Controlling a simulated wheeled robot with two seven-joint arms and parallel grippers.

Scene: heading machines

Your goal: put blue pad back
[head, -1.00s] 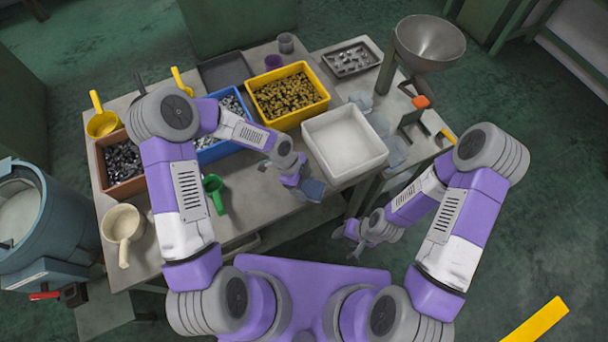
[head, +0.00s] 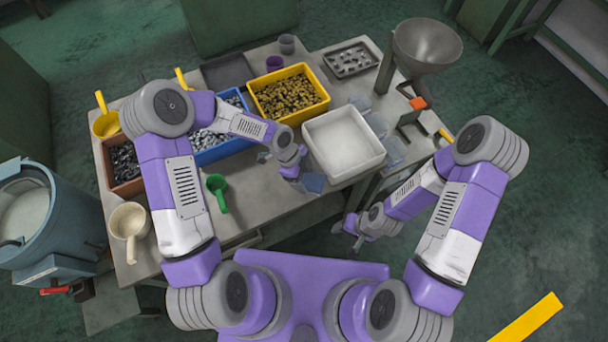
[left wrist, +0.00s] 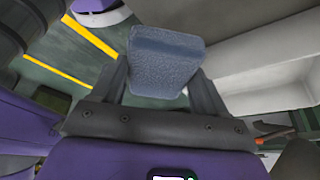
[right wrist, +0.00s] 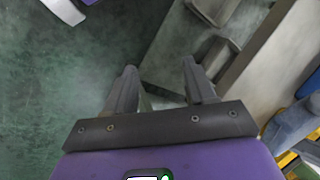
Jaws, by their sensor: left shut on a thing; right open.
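The blue pad (head: 313,183) is held by my left gripper (head: 298,177), just over or beyond the table's front edge and below the white tray. In the left wrist view the blue pad (left wrist: 165,62) sits between the two fingers, its textured face showing; I cannot tell whether it touches the table. My right gripper (head: 347,232) is low, in front of the table and off its top. In the right wrist view the right gripper (right wrist: 160,72) is open, with nothing between its fingers.
A white tray (head: 345,171) stands right of my left gripper. Bluish-grey flat pieces (head: 393,149) lie along its right side. A yellow bin (head: 313,111), a blue bin (head: 222,150), a green scoop (head: 218,190) and a metal funnel (head: 428,45) are around.

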